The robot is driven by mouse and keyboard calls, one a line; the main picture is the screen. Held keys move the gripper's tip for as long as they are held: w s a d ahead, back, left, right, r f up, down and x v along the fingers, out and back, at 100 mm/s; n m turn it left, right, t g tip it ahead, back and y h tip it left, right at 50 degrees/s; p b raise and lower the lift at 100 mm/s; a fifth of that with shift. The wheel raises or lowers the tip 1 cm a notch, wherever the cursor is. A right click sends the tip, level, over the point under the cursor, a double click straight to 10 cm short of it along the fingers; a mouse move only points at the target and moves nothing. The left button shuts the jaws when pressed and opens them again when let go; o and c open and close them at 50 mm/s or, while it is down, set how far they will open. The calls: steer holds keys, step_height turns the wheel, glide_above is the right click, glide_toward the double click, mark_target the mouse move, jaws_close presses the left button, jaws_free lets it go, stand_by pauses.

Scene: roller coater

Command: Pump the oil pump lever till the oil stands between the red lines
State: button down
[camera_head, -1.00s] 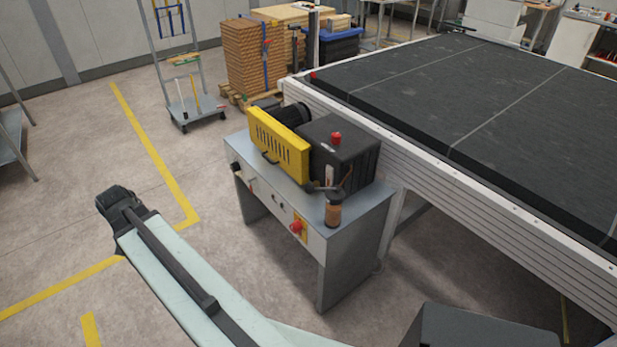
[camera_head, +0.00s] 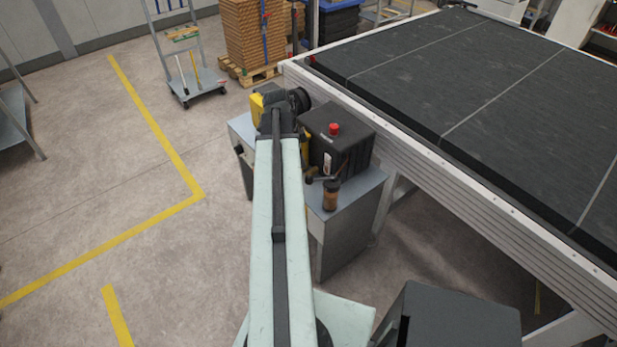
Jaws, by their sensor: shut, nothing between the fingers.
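The oil unit is a black box (camera_head: 345,145) with a red cap (camera_head: 335,129) on a grey cabinet (camera_head: 345,235). A pale upright strip (camera_head: 327,163), perhaps the sight glass, is on its front; red lines and oil level are too small to read. A small dark lever-like part (camera_head: 311,180) sits at the box's lower front, beside a brown container with a dark lid (camera_head: 331,195). My arm reaches up the picture in front of the cabinet's left part. My gripper is not visible; the arm's dark joint may hide it.
My arm covers most of the yellow guard (camera_head: 257,108) and the cabinet's front. A black motor (camera_head: 299,99) is behind. A large black-topped table (camera_head: 450,80) with a white frame fills the right. Floor at the left is clear up to a wheeled cart (camera_head: 195,90).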

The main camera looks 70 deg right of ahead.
mark_target(307, 177)
steer(key=b+x, duration=0.7)
steer(key=shift+w, duration=0.15)
stand_by(0.3)
steer(key=shift+f, duration=0.1)
step_height(307, 177, down, 5)
steer(key=b, duration=0.4)
steer(key=shift+r, duration=0.4)
